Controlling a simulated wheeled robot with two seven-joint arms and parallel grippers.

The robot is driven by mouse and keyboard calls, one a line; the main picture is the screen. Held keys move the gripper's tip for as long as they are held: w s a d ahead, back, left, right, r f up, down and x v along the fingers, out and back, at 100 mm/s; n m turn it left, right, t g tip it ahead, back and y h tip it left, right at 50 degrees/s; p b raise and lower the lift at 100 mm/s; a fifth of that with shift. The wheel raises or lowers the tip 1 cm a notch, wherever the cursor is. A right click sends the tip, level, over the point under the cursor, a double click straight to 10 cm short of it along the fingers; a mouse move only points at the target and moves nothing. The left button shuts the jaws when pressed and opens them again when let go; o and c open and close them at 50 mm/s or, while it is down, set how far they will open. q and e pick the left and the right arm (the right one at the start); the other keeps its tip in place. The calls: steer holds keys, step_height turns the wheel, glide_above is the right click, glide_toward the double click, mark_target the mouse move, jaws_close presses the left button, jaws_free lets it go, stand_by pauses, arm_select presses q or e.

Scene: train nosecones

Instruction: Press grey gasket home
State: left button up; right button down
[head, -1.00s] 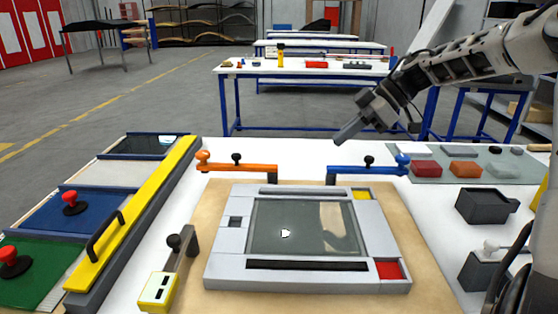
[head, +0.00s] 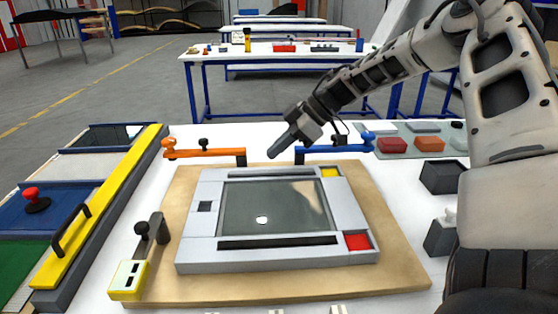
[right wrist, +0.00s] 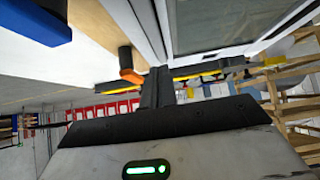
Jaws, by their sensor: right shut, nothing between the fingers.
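A light grey frame (head: 190,232) with a dark grey pane (head: 275,208) lies flat on a tan board (head: 400,270). A dark grey strip (head: 270,173) runs along its far side and a black strip (head: 277,242) along its near side. I cannot tell which part is the grey gasket, or how deep it sits. My right gripper (head: 275,151) is shut and empty. Its tips appear just behind the frame's far edge, apart from it. Its shut fingers show in the right wrist view (right wrist: 158,88). My left gripper is out of view.
An orange clamp (head: 205,153) and a blue clamp (head: 335,148) stand at the board's far edge. A yellow-ended clamp (head: 128,280) is at left, beside a long yellow bar (head: 105,205). Dark bins (head: 440,177) and a grey mat (head: 405,128) lie at right.

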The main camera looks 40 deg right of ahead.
mark_target(267, 171)
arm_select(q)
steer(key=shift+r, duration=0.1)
arm_select(e)
steer(key=shift+d+f, duration=0.15)
steer(key=shift+f, duration=1.4)
